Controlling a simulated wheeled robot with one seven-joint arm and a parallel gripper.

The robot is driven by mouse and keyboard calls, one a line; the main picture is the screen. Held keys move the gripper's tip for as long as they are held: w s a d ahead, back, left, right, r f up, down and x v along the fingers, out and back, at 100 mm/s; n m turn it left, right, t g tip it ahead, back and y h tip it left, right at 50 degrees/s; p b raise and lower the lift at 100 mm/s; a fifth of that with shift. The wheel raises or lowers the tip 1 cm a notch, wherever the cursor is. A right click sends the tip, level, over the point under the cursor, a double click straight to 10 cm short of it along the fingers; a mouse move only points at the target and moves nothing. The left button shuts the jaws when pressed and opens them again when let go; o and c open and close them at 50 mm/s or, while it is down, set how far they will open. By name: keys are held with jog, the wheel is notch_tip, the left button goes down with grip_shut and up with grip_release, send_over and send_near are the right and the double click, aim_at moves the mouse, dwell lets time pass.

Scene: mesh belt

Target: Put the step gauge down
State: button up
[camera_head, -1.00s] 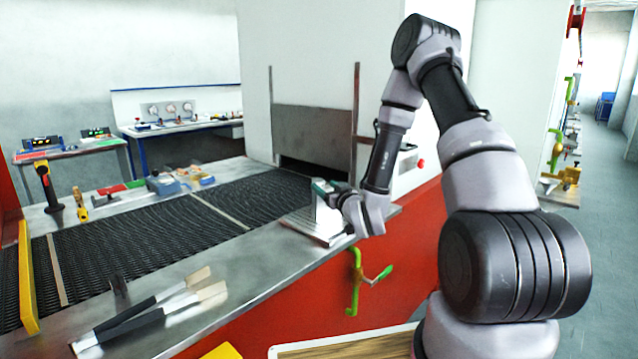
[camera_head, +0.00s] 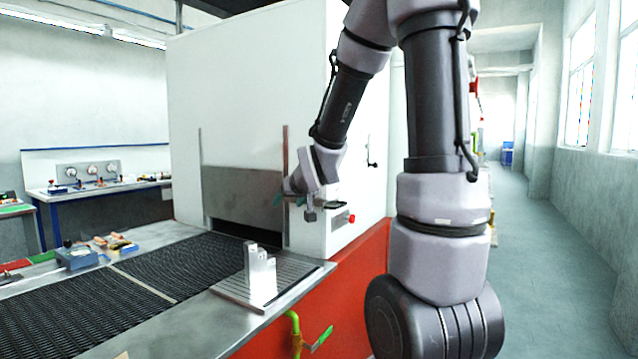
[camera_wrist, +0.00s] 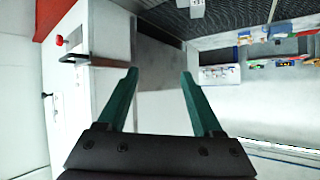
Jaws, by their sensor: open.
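The step gauge (camera_head: 262,274) is a silver block with steps of differing height. It stands upright on a ridged metal plate (camera_head: 226,288) at the near right end of the belt's metal edge. My gripper (camera_head: 279,199) is above and beyond it, clear of it, in front of the white machine. In the wrist view my gripper (camera_wrist: 159,74) shows two green fingers spread wide with nothing between them. A small grey block at the top edge of that view is cut off, and I cannot tell if it is the gauge.
The dark mesh belt (camera_head: 185,266) runs into the white machine (camera_head: 250,100). A red button (camera_head: 351,218) and a dark handle (camera_wrist: 75,58) are on the machine near my gripper. A blue box (camera_head: 76,258) sits on the belt's far edge. A green-handled valve (camera_head: 321,338) sticks out below the plate.

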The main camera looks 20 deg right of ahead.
jog(key=s+a+r+m+g+y, duration=0.1)
jog(key=s+r, duration=0.3)
jog(key=s, duration=0.8)
jog(key=s+a+r+m+g+y, duration=0.1)
jog(key=s+r+g, duration=0.3)
jog(key=s, duration=0.8)
jog(key=shift+s+r+m, duration=0.4)
jog(key=shift+r, duration=0.05)
